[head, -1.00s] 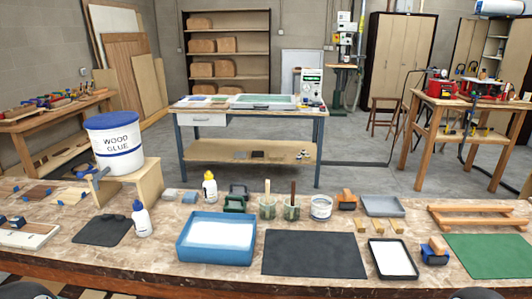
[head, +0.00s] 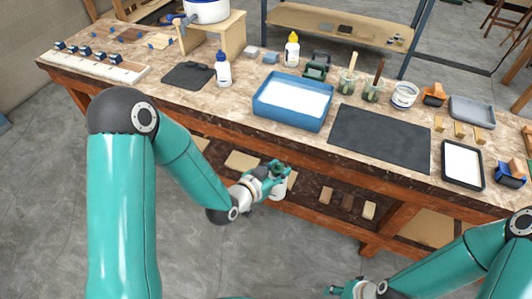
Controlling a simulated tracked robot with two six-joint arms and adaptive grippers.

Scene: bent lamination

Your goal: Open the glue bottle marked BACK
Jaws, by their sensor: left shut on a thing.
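A white bottle with a dark blue cap (head: 223,72) stands upright on the bench beside a dark mat. A white bottle with a yellow cap (head: 292,50) stands upright further back, behind the blue tray. Their markings are too small to read, so I cannot tell which says BACK. My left gripper (head: 278,176) is in front of the bench edge, apart from both bottles. It is shut on a small white thing (head: 279,191), mostly hidden by the fingers; I cannot tell what it is. My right gripper (head: 345,290) is low at the bottom edge, its fingers too small to judge.
The bench holds a blue tray (head: 293,98) with a white inside, a dark mat (head: 380,136), a black-rimmed white tray (head: 463,164) and brush cups (head: 348,82). A white bucket (head: 207,8) stands on a wooden stand. Small blocks (head: 347,202) lie on the lower shelf.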

